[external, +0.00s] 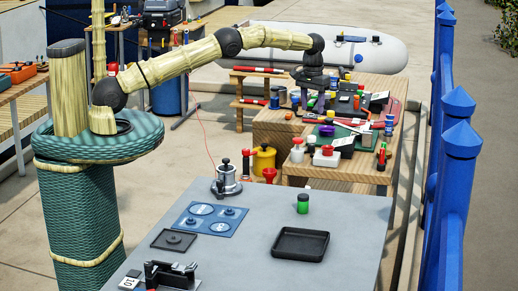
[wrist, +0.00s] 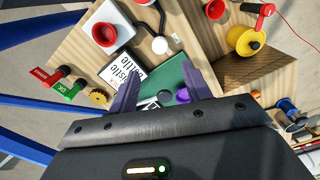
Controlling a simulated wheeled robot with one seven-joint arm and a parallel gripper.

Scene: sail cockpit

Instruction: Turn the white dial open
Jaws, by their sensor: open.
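No thing in view is plainly marked as the white dial. A small white round piece (wrist: 160,46) on a dark bent stem lies ahead of the fingers in the wrist view and may be it; I cannot tell. A white block with a red round top (wrist: 105,34) sits beside it, and it also shows in the external view (external: 326,158). My gripper (wrist: 165,78) is open, with its two purple fingers apart and nothing held. In the external view my gripper (external: 318,104) hangs over the crowded wooden table, and its fingertips are hard to make out there.
A "whistle bottle" card (wrist: 124,72), a green board (wrist: 180,72) and a purple ring (wrist: 182,96) lie close to the fingers. A yellow pot (external: 264,160) stands left of the wooden table (external: 365,179). The grey table (external: 340,215) in front has free room.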

